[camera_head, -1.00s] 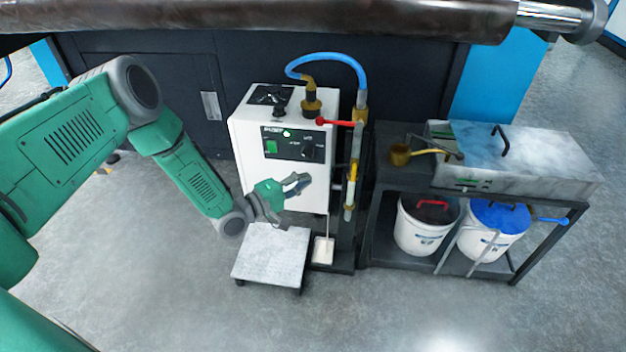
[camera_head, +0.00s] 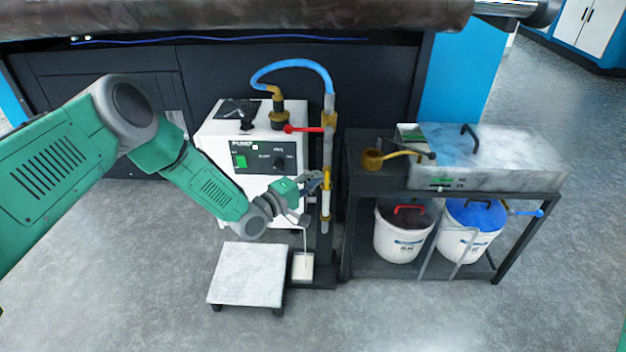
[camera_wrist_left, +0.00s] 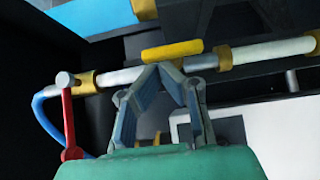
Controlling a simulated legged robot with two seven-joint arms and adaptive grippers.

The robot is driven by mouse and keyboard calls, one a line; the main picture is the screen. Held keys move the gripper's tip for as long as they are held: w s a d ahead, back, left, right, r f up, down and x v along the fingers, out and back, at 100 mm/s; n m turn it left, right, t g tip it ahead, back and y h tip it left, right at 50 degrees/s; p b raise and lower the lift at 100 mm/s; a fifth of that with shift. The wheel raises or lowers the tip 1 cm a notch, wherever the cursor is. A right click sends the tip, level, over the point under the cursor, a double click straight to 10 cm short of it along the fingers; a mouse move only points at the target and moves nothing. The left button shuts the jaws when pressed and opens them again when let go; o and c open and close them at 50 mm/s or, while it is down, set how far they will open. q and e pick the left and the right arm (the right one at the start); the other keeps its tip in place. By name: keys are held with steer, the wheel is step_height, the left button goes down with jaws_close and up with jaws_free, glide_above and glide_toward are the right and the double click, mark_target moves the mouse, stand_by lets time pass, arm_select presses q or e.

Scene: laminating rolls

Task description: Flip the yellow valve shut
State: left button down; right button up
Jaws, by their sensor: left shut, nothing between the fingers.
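The yellow valve (camera_head: 327,178) is a small handle on the upright pipe beside the white machine. In the left wrist view its yellow lever (camera_wrist_left: 172,49) lies roughly along the pale pipe. My left gripper (camera_head: 320,180) is just left of the valve. In the left wrist view the grey fingers (camera_wrist_left: 161,67) come together at their tips, with nothing between them. The tips are right beside the yellow lever; I cannot tell whether they touch it. My right gripper is not in view.
A red valve lever (camera_head: 303,129) sits higher on the pipe, below a blue hose (camera_head: 292,66). The white machine (camera_head: 218,130) stands behind my arm. A low platform (camera_head: 248,274) is in front. A dark rack (camera_head: 352,215) with two buckets stands at the right.

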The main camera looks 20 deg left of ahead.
arm_select(q)
steer(key=shift+d+r+m+g+y+p, duration=0.2)
steer(key=shift+m+g+y+p, duration=0.1)
steer(key=shift+m+g+p, duration=0.3)
steer(key=shift+p, duration=0.35)
